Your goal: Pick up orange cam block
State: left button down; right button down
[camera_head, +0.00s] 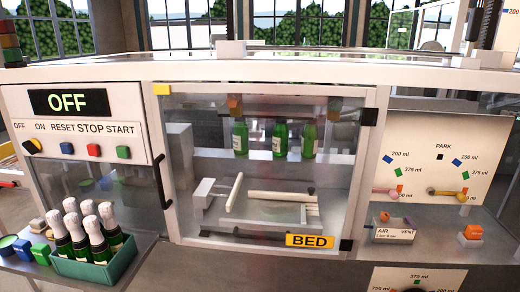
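An orange block (473,232) sits on a pale base on the grey ledge at the right, beside the AIR VENT box (394,230). It looks like the cam block, but I cannot read its label. Another small orange piece (384,217) shows at the AIR VENT box. More orange blocks (235,104) show behind the glass, above the green bottles. Neither of my grippers is in view, and nothing is seen touching the orange block.
A glass door (262,190) with a black handle closes the middle bay. A green crate (97,265) of foil-topped bottles stands at the lower left, near blue and green blocks. Dial levers (447,193) stick out above the right ledge. The sign (67,102) reads OFF.

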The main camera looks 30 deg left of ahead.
aim_at(472, 232)
jog(key=i+l+u, duration=0.1)
jog(key=u, duration=0.3)
jog(key=l+u, duration=0.4)
jog(key=i+l+u, duration=0.1)
jog(key=u, duration=0.25)
